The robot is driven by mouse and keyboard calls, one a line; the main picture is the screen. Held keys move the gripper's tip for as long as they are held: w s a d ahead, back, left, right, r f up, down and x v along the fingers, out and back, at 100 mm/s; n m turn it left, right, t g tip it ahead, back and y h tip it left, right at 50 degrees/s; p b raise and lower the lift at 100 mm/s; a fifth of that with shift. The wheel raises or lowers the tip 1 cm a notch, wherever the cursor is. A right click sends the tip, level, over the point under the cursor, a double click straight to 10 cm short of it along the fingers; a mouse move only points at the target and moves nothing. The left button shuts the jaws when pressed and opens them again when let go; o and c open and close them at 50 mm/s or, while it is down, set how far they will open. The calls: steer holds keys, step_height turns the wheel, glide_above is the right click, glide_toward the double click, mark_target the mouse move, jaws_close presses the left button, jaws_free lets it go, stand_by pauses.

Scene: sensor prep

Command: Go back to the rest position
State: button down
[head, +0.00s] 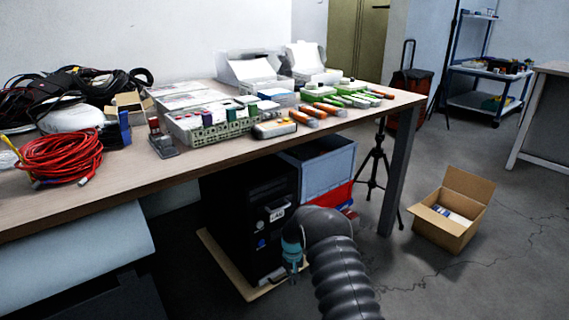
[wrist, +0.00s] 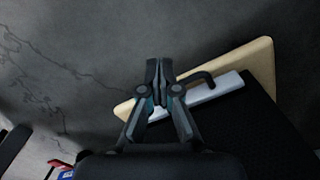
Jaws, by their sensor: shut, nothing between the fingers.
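My gripper shows at the lower middle of the head view (head: 294,272), at the end of my dark ribbed arm, in front of the black computer tower (head: 258,220) under the table. In the wrist view my gripper (wrist: 152,62) has its two fingers together, with nothing between them. The fingertips point at the grey floor, near a wooden board (wrist: 262,65) and the dark tower with its silver strip and black handle. How far the fingertips are from these I cannot tell.
The wooden table (head: 110,190) holds cables, boxes and tools. An open cardboard box (head: 447,228) stands on the floor to the right. A black tripod (head: 376,165) and a table leg (head: 400,165) stand between. Floor at the lower right is mostly clear.

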steer(key=s+f+g, duration=0.1)
steer(key=s+f, duration=0.1)
steer(key=s, duration=0.3)
steer(key=s+d+r+t+p, duration=0.2)
steer(key=s+d+r, duration=0.1)
steer(key=s+r, duration=1)
steer(key=s+d+r+t+p, duration=0.2)
steer(key=s+r, duration=1.1)
steer(key=r, duration=0.9)
steer(key=s+d+r+m+t+p, duration=0.1)
steer(key=s+d+r, duration=0.4)
steer(key=s+r, duration=0.8)
steer(key=shift+r+t+p, duration=0.6)
steer(key=shift+r+t, duration=0.4)
steer(key=shift+r, duration=1.6)
steer(key=shift+d, duration=0.1)
